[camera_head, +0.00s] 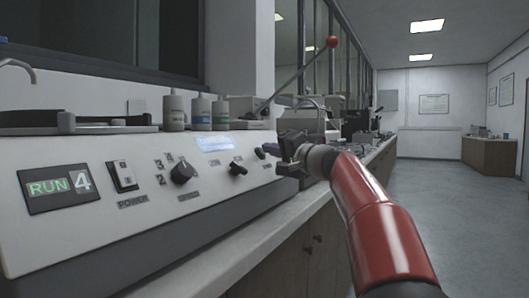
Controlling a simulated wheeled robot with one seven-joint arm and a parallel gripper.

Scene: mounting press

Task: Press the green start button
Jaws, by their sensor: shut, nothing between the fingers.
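The control panel (140,215) of the press is a long light-grey sloped front on the counter at left. A small dark green button (260,153) sits at its far right end, right of the lit blue display. My gripper (270,149), at the end of my red arm, is shut and empty. Its fingertips are close beside the green button in the picture. I cannot tell whether they touch it. The gripper body hides the panel's far right end.
A RUN sign with a 4 (58,188), a power switch (122,176), a black knob (182,174) and a smaller dark control (238,169) are on the panel. Bottles (201,111) and a red-balled lever (332,42) stand behind. The floor (440,205) at right is clear.

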